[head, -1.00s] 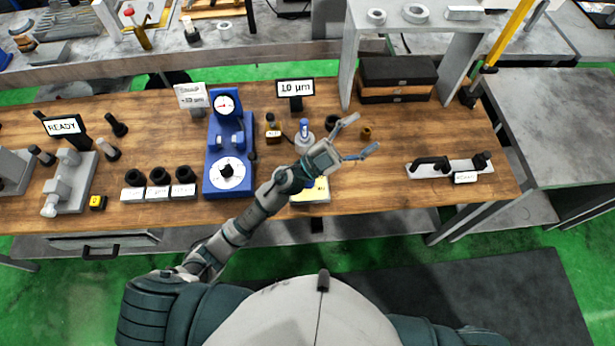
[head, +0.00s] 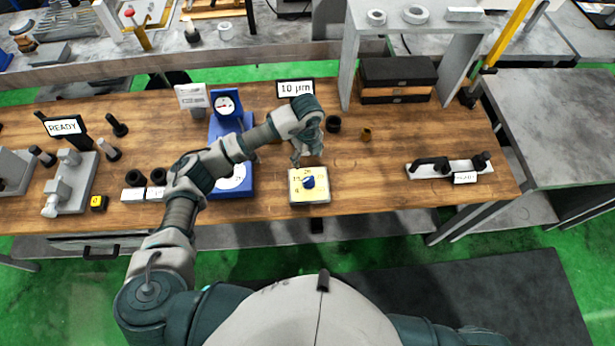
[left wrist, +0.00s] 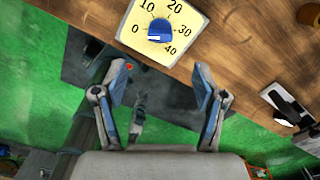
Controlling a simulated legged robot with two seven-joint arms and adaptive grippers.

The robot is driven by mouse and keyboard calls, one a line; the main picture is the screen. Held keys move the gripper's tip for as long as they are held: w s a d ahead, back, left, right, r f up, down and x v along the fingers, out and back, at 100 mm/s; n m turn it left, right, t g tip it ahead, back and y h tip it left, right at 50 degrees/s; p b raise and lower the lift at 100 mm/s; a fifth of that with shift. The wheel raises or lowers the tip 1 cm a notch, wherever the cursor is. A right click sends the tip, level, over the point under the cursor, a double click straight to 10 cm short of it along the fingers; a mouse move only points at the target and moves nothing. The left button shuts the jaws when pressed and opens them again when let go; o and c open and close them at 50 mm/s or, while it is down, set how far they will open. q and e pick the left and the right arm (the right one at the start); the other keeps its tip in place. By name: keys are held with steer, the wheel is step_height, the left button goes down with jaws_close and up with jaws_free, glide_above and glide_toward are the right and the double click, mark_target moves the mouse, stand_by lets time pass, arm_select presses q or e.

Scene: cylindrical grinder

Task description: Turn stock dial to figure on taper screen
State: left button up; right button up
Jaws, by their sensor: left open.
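The stock dial is a yellow square plate (head: 298,195) with a blue knob (head: 308,182) near the table's front edge. In the left wrist view the knob (left wrist: 159,30) sits among the figures 0, 10, 20, 30 and 40; which figure it points to is unclear. The taper screen (head: 295,88) behind it reads 10 µm. My left gripper (head: 306,156) is just behind the dial in the head view, partly hidden by its own wrist. In the left wrist view its fingers (left wrist: 160,84) are spread and empty, with the knob beyond their tips. My right gripper is out of view.
A blue gauge stand (head: 232,182) is left of the dial, partly behind my left arm. A READY screen (head: 65,125) stands at the left. A white holder with black parts (head: 449,168) lies at the right.

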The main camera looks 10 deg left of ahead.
mark_target(308, 178)
arm_select(q)
step_height(308, 178, down, 14)
steer(key=shift+d+r+p, duration=0.1)
steer(key=shift+p, duration=0.4)
steer(key=c, duration=1.1)
